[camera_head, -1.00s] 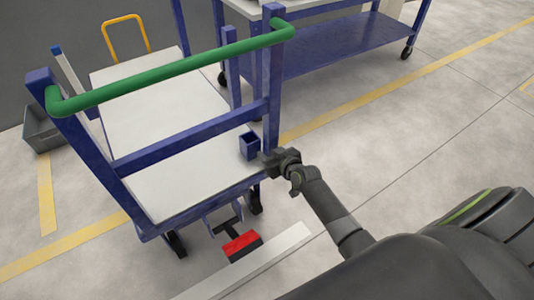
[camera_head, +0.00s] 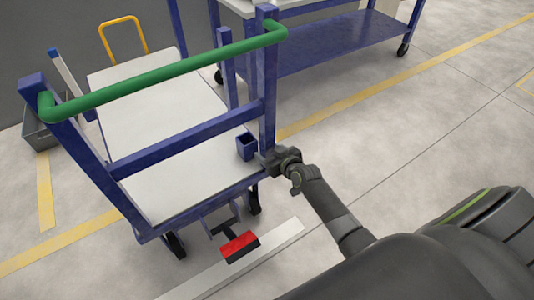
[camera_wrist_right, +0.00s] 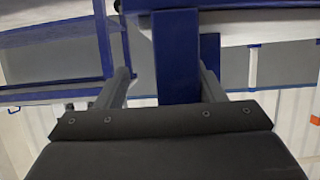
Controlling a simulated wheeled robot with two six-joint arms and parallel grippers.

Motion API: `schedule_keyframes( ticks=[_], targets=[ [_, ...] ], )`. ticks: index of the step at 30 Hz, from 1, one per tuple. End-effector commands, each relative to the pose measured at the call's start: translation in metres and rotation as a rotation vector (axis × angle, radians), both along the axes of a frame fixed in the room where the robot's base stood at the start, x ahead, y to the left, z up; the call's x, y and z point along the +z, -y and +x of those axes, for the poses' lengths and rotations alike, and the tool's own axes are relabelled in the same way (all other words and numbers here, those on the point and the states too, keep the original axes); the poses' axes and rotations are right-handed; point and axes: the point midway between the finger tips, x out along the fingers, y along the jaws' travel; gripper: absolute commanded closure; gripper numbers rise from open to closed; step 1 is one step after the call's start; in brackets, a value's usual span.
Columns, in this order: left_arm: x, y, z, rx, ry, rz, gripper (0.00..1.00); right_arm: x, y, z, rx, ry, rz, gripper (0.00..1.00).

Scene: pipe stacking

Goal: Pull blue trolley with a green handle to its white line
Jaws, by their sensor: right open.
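The blue trolley has a green handle (camera_head: 165,75) across its top and a pale deck (camera_head: 190,185). Its red pedal (camera_head: 238,246) hangs low at the near end, just over or beside the far edge of the white line (camera_head: 275,245) in the picture. My right gripper (camera_head: 268,158) is at the trolley's right upright, low down near the small blue socket. In the right wrist view a blue post (camera_wrist_right: 177,60) stands between its spread fingers (camera_wrist_right: 165,85). Whether they touch it is unclear. My left gripper is out of view.
A second blue trolley (camera_head: 335,45) stands behind to the right. A grey bin (camera_head: 40,130) and a yellow hoop (camera_head: 124,35) are at the back left. Yellow lines (camera_head: 400,80) cross the floor. The floor to the right is clear.

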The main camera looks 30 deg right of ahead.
Motion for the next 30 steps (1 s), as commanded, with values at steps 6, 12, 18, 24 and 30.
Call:
schedule_keyframes(
  ticks=[6, 12, 18, 24, 30],
  targets=[
    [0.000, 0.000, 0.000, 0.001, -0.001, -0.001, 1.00, -0.001, 0.002, -0.001, 0.000, -0.001, -0.007, 0.42],
    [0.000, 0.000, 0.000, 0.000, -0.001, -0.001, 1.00, -0.001, 0.002, -0.001, 0.000, -0.002, -0.007, 0.42],
    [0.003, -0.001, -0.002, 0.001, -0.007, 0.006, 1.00, 0.005, 0.003, -0.011, 0.001, -0.002, -0.005, 0.42],
    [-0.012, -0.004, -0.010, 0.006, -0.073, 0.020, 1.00, 0.019, 0.007, -0.046, -0.001, -0.004, -0.004, 0.42],
    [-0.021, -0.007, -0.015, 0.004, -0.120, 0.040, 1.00, 0.037, 0.011, -0.088, 0.000, -0.005, -0.006, 0.42]
  ],
)
